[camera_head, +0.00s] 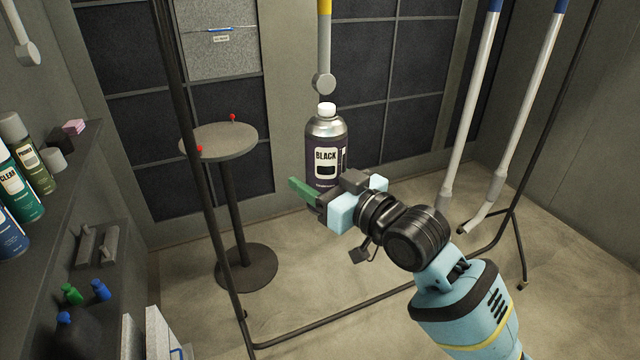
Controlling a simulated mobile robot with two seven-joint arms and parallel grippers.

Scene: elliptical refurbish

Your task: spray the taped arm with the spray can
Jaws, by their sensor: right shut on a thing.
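My right gripper (331,193) is shut on a spray can (326,150) labelled BLACK. The can is upright, with a purple body, silver shoulder and white cap, and its lower end is partly hidden by the gripper. A grey arm with a yellow upper band (324,45) hangs from above, its round end showing just above the can's cap. Two white arms with blue upper bands, one nearer the middle (470,110) and one further right (530,105), hang at the right. I cannot tell which band is tape. My left gripper is not in view.
A dark rack frame (195,180) spans the scene, its lower bar near the floor. A round stand (220,140) with red-tipped pins is behind it. At left, a shelf (75,165) bears several cans, including a green CLEAR can (18,185). Open floor lies between.

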